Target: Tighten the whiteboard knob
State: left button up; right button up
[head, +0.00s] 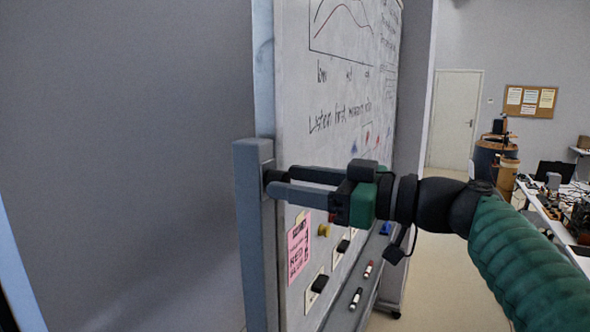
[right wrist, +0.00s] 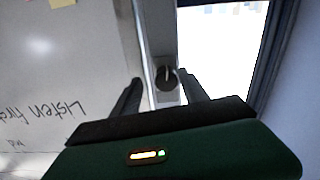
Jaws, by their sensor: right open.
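The whiteboard (head: 350,105) stands edge-on in the head view, with writing and a drawn curve on its face. A dark round knob (head: 271,177) sits on the grey upright post (head: 255,250) at the board's near edge. In the right wrist view the knob (right wrist: 167,77) shows a pale pointer line, roughly upright in the picture. My right gripper (head: 281,180) reaches in from the right with its fingers open. Its two fingers (right wrist: 161,81) lie on either side of the knob in the wrist view; contact cannot be told. My left gripper is not in view.
The board carries a pink note (head: 298,248), a yellow magnet (head: 323,230), black erasers (head: 320,283) and markers (head: 356,298) close below my right gripper. A cluttered desk (head: 545,212) stands at the right. A grey wall (head: 130,160) fills the left.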

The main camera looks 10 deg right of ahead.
jog(key=shift+a, duration=0.5)
jog(key=shift+s+a+r, duration=0.1)
jog(key=shift+s+a, duration=0.15)
jog(key=shift+a, duration=0.05)
jog(key=shift+c, duration=2.1)
jog(key=shift+w+d, duration=0.2)
jog(key=c, duration=0.7)
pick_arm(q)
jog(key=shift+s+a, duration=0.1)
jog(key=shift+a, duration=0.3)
pick_arm(e)
jog(key=shift+a, duration=0.1)
grip_shut()
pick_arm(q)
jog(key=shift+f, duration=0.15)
